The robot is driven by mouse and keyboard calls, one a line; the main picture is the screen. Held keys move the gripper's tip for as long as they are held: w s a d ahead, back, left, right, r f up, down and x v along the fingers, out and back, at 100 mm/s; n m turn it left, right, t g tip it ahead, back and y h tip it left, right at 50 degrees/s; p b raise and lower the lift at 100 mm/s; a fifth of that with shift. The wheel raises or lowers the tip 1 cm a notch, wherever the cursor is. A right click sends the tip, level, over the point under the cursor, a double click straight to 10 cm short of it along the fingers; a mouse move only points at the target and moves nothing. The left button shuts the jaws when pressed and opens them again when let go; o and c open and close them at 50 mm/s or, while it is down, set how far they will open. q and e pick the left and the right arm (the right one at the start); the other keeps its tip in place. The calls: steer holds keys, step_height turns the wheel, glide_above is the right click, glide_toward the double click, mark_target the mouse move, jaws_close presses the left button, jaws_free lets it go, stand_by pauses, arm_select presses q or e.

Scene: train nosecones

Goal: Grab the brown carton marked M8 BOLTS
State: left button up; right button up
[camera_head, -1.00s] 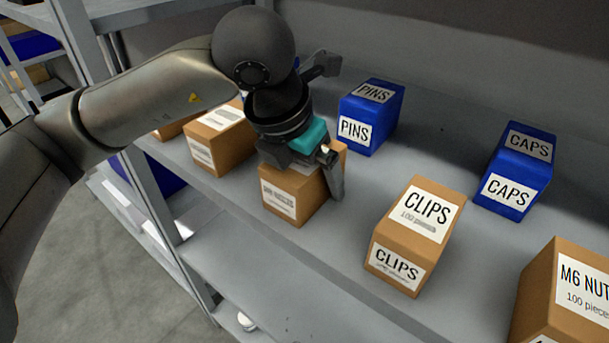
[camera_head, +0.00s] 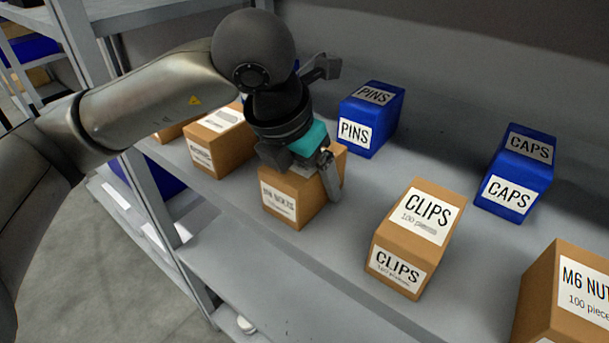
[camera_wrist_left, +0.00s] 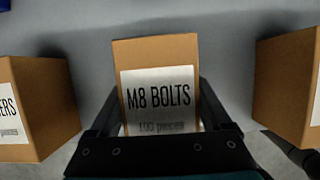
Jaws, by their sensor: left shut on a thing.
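The brown carton marked M8 BOLTS (camera_head: 287,207) stands on the grey shelf in the head view, its front label blurred. In the left wrist view the carton (camera_wrist_left: 158,60) shows its M8 BOLTS label clearly. My left gripper (camera_head: 308,178) comes down over the carton from above. Its two fingers (camera_wrist_left: 160,118) lie along the carton's two sides, shut on it. The carton appears to rest on the shelf. My right gripper is in neither view.
A brown CLIPS carton (camera_head: 412,235) stands to the right and another brown carton (camera_head: 222,148) to the left. Blue PINS (camera_head: 370,118) and CAPS (camera_head: 515,172) boxes stand behind. A brown M6 NUT carton (camera_head: 545,290) is at far right. The shelf (camera_head: 340,235) is clear between cartons.

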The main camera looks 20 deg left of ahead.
arm_select(q)
jaws_close()
steer(key=shift+r, duration=0.1)
stand_by(0.3)
